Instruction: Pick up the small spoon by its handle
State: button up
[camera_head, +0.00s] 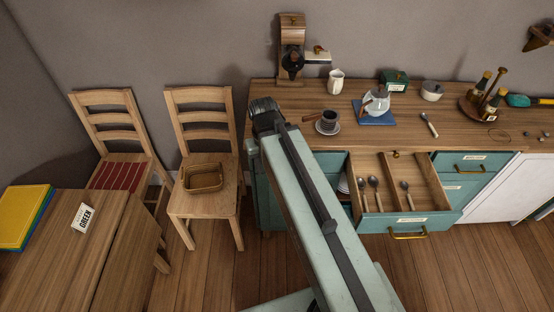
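Three spoons lie in the open drawer (436,190) of the teal cabinet. Two lie side by side in its left part, a left spoon (363,196) and a middle spoon (375,192). A third, shorter-looking spoon (406,194) lies alone to the right of a wooden divider (388,180). Another spoon (429,124) with a pale handle lies on the wooden countertop (465,135). My arm crosses the middle of the view, left of the drawer spoons. My gripper is not visible; the arm's far end hides that area.
A dark cup (328,120) on a saucer stands near my arm's far end. A kettle (376,103) on a blue mat, a white jug (336,82) and a bottle tray (482,108) stand on the counter. Two chairs and a table are left. The floor before the drawer is clear.

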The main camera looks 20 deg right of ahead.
aim_at(424, 116)
jog(key=z, duration=1.6)
jog(key=k, duration=0.2)
jog(key=u, duration=0.3)
